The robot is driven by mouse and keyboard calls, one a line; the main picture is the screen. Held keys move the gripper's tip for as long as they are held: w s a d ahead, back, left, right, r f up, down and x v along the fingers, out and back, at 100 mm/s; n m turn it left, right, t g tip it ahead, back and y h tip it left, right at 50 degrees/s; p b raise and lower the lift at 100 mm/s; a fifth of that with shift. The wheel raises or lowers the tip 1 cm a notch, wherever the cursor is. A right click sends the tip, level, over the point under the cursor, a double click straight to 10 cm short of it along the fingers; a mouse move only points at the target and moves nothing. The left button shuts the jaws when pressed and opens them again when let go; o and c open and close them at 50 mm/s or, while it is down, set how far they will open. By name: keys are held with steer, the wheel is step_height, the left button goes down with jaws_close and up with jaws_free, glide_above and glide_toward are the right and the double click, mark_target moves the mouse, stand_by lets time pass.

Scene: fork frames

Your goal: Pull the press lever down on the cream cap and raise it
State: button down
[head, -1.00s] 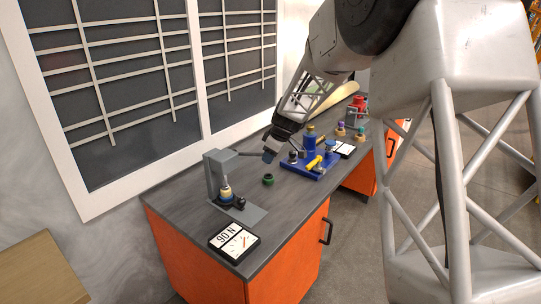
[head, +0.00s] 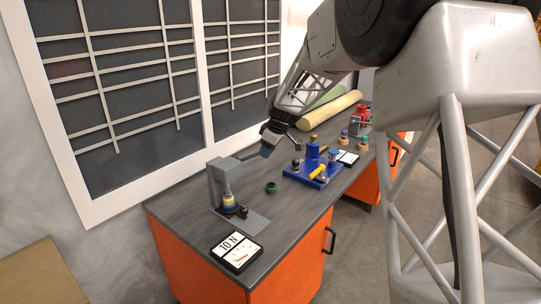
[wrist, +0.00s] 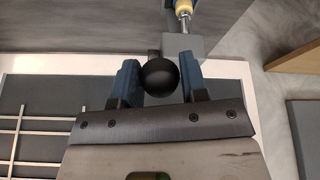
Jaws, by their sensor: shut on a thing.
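The grey press (head: 218,184) stands at the near end of the dark bench. Its lever (head: 248,157) reaches out to the right and tilts slightly up toward my gripper (head: 267,148). My gripper is shut on the lever's black ball knob (wrist: 158,76), which sits between the blue fingers in the wrist view. The cream cap (head: 229,201) is under the press ram, on a dark part on the base plate. I cannot tell whether the ram touches it.
A small green ring (head: 271,187) lies on the bench right of the press. A blue fixture (head: 313,172) with a yellow handle stands behind it. Small coloured pieces, a red device (head: 361,117) and long rolls (head: 330,110) are farther back. A window grille rises along the left.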

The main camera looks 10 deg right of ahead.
steer(key=shift+w+a+r+g+h, duration=0.3)
steer(key=shift+w+r, duration=0.05)
steer(key=shift+r, duration=0.3)
steer(key=w+a+r+g+h, duration=0.4)
steer(key=w+a+r, duration=0.2)
steer(key=w+a, duration=0.1)
steer(key=shift+w+a+r, duration=0.4)
steer(key=shift+w, duration=0.05)
steer(key=c, duration=0.7)
jaws_free()
steer(key=shift+r, duration=0.15)
steer(key=shift+w+a+r, duration=0.2)
steer(key=shift+w+r, duration=0.05)
steer(key=shift+r, duration=0.95)
steer(key=shift+w+a+r, duration=0.2)
steer(key=shift+w+r, duration=0.05)
steer(key=shift+r, duration=1)
steer(key=shift+w+a+r, duration=0.2)
steer(key=shift+w+r, duration=0.05)
steer(key=shift+r, duration=0.95)
